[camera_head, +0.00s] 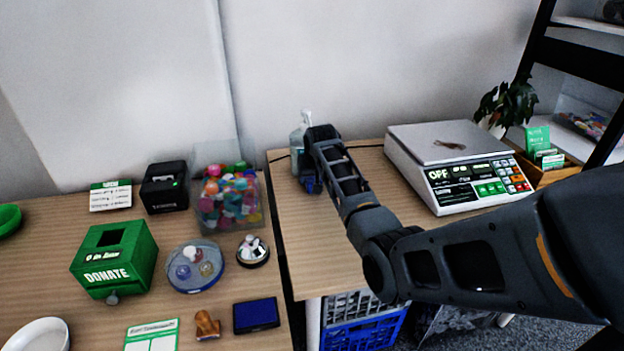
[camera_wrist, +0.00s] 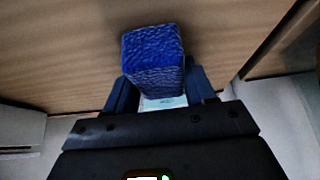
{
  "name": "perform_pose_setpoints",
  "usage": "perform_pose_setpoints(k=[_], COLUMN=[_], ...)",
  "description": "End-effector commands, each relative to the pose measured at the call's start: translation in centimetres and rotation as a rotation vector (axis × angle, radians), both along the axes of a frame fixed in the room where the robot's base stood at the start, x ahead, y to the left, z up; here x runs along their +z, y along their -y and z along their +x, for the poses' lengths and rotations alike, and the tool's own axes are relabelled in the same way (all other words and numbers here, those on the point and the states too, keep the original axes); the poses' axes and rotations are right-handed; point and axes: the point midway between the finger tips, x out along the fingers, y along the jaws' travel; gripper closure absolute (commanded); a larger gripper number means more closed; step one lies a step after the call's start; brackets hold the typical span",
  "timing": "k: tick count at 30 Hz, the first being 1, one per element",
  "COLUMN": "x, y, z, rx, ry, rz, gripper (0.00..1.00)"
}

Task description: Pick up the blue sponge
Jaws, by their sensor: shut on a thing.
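The blue sponge (camera_wrist: 152,55) is a textured blue block in the wrist view, between the two fingers of my gripper (camera_wrist: 161,92). My gripper is shut on it, and the sponge sticks out beyond the fingertips. In the head view my gripper (camera_head: 311,184) is at the back left of the right-hand table (camera_head: 330,240), in front of a clear pump bottle (camera_head: 298,140). The arm hides most of that spot, and the sponge cannot be made out clearly there. Whether it touches the tabletop I cannot tell.
A scale (camera_head: 455,165) stands to the right, with a plant (camera_head: 508,102) behind it. The left table holds a green donation box (camera_head: 115,260), a container of colourful items (camera_head: 229,205), a card reader (camera_head: 165,187) and a bell (camera_head: 252,251). A narrow gap separates the tables.

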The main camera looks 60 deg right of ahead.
Motion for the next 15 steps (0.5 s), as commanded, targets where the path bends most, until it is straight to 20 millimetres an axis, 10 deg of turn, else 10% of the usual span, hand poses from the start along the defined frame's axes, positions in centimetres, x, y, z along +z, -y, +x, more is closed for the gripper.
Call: perform_pose_setpoints(k=[15], x=[5.6], y=[1.3], z=[-2.4], rx=[-0.005], ry=[0.003], rz=[-0.002], gripper=[0.74])
